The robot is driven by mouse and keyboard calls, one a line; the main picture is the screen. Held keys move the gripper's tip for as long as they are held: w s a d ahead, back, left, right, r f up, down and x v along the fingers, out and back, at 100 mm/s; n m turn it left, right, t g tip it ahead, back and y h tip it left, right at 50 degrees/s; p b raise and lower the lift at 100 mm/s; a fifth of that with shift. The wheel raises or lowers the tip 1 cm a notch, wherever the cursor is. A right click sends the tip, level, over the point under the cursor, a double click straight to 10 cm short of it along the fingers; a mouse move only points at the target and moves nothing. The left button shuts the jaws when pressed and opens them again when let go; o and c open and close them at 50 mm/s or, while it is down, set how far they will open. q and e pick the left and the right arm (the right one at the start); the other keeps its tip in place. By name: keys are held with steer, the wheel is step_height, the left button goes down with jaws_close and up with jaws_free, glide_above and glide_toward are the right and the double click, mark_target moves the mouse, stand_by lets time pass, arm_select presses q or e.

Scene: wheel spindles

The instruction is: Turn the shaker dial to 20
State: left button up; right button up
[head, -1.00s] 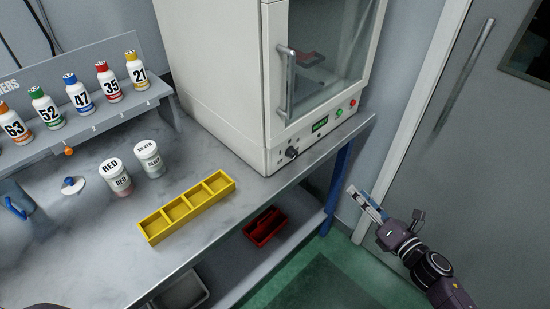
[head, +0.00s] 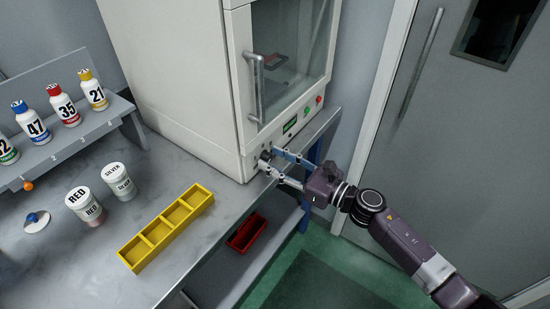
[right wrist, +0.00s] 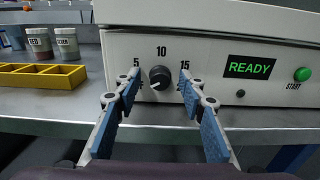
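The shaker (head: 170,75) is a tall white cabinet with a glass door at the back of the bench. Its black dial (right wrist: 160,78) is on the lower front panel, with 5, 10 and 15 printed around it. A white mark on the dial points to the lower left. The 20 label is not visible. My right gripper (head: 272,163) is at the panel's left end by the dial. In the right wrist view its blue-padded fingers are spread, one on each side of the dial, with gaps between. My left gripper is out of view.
A green READY display (right wrist: 249,67) and a green START button (right wrist: 303,74) sit right of the dial. A yellow divided tray (head: 131,256), RED (head: 85,205) and SILVER (head: 119,181) jars stand on the bench. A red bin (head: 246,232) is on the lower shelf.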

steer(key=shift+c, duration=0.5)
jaws_close()
